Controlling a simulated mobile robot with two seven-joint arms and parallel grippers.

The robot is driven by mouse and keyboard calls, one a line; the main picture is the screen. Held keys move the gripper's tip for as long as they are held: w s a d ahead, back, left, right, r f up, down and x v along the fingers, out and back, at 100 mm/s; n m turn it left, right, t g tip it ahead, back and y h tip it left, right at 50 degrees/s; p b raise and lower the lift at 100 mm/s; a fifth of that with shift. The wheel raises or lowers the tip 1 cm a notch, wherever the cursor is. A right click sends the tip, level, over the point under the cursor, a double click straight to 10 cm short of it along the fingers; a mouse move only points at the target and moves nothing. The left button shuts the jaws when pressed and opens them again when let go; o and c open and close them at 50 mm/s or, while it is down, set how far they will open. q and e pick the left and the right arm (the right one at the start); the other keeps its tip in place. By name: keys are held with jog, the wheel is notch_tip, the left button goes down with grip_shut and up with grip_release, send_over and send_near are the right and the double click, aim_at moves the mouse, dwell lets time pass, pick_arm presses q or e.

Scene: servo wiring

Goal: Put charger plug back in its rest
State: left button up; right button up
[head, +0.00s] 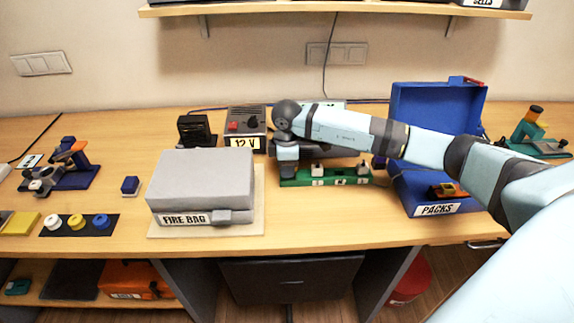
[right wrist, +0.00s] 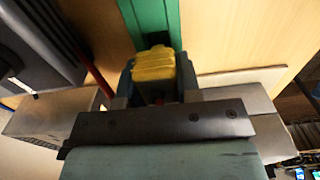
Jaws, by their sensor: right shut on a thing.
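My right gripper (head: 288,165) points down over the left end of a green base (head: 325,181) with pale parts on it, on the table. In the right wrist view, the gripper (right wrist: 154,75) is shut on a yellow block-shaped piece (right wrist: 154,64), which looks like the charger plug. The green base (right wrist: 152,22) shows just beyond it as a strip. In the head view the plug is hidden by the gripper. I cannot tell whether the plug touches the base. My left gripper is not in view.
A grey fire bag (head: 200,180) stands on a pale board to the left. The 12 V box (head: 246,122) is behind it. An open blue packs case (head: 435,130) stands to the right, partly behind my right arm. The table front is clear.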

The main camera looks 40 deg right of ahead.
jog(key=shift+f+b, duration=0.3)
jog(key=shift+f, duration=0.4)
jog(key=o, duration=1.1)
jog(key=shift+c, duration=0.2)
notch_tip(320, 180, up, 14)
jog(key=shift+f, duration=0.15)
